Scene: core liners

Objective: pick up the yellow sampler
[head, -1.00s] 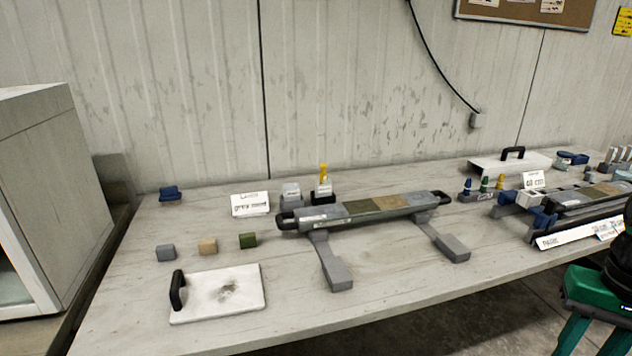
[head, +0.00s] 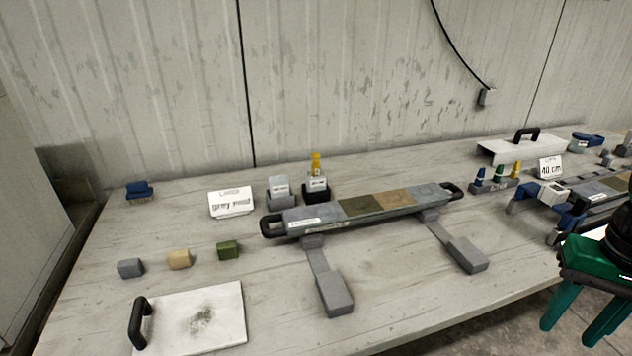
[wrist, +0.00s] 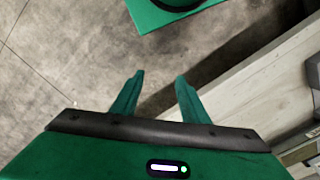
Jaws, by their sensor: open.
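The yellow sampler (head: 316,163) stands upright in a black holder with a white label (head: 316,190), at the back of the table behind the long core liner. Only its yellow upper part shows. My gripper (head: 572,335) is at the right edge of the head view, in front of the table and far from the sampler. Its two green fingers are apart with nothing between them. In the wrist view my gripper (wrist: 158,85) points at the concrete floor, beside the table edge (wrist: 240,85). The sampler is not in the wrist view.
A long core liner (head: 380,202) on grey supports lies in front of the sampler. A grey holder (head: 280,193) and a sign (head: 231,203) stand left of it. Small blocks (head: 179,259) and a white board (head: 200,318) lie front left. A rack of coloured pieces (head: 497,178) stands right.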

